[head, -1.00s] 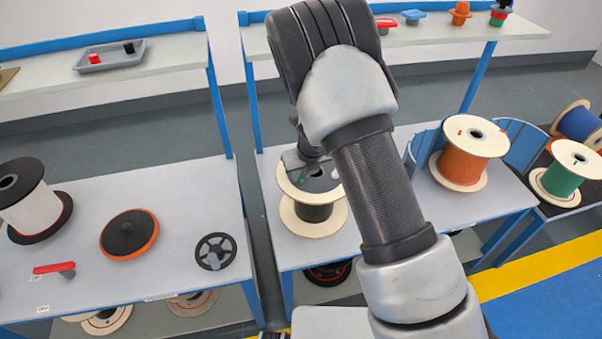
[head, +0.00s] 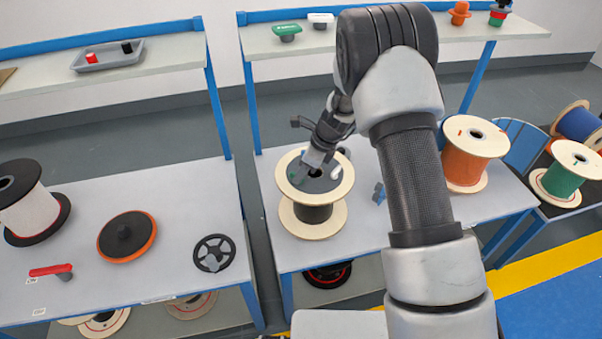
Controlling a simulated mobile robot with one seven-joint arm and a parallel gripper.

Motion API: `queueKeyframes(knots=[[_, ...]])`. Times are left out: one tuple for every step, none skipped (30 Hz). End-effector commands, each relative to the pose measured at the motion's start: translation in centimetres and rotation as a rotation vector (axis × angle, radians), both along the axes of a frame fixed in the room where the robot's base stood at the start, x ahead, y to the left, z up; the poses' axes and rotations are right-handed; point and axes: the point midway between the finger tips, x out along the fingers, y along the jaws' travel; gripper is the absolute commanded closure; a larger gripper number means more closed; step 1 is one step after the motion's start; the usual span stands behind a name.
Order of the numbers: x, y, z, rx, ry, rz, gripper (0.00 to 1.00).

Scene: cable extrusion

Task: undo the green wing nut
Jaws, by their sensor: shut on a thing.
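A wooden-flanged spool of black cable (head: 313,212) stands upright on the middle table. A small bit of green, which I take for the green wing nut (head: 293,177), shows on the dark disc (head: 322,184) on top of the spool. My gripper (head: 303,174) reaches down from the upper right, tilted, with its fingertips at the wing nut. It is shut on it, and the fingers hide most of the nut. A small white piece (head: 337,172) shows on the right side of the disc.
A blue knobbed part (head: 379,193) lies right of the spool, near my arm. An orange spool (head: 468,157) stands farther right. The left table holds a black handwheel (head: 214,252) and a red handle (head: 50,270). Green (head: 286,31) and white (head: 321,20) handles sit on the upper shelf.

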Motion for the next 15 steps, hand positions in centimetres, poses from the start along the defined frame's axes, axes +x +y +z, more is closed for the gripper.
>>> queueKeyframes(knots=[[0.17, -0.05, 0.04, 0.000, -0.002, 0.043, 1.00], [0.22, -0.08, 0.03, 0.001, -0.002, 0.070, 1.00], [0.21, -0.09, 0.03, 0.000, -0.002, 0.109, 1.00], [0.27, -0.06, 0.06, 0.001, -0.003, 0.136, 1.00], [0.22, -0.05, 0.02, 0.000, -0.002, 0.167, 1.00], [0.28, -0.04, 0.01, 0.001, -0.003, 0.204, 1.00], [0.25, -0.05, -0.02, 0.001, -0.002, 0.233, 1.00], [0.31, -0.06, -0.01, 0.001, -0.003, 0.261, 1.00], [0.31, -0.07, -0.01, 0.000, -0.002, 0.299, 1.00], [0.35, -0.05, 0.00, 0.000, -0.003, 0.328, 1.00], [0.35, -0.06, -0.02, 0.000, -0.003, 0.356, 1.00], [0.36, -0.04, -0.05, 0.000, -0.002, 0.394, 1.00], [0.38, -0.03, -0.06, 0.000, -0.002, 0.423, 1.00], [0.38, -0.02, -0.05, 0.000, -0.002, 0.452, 1.00], [0.43, -0.01, -0.04, 0.000, -0.003, 0.489, 1.00]])
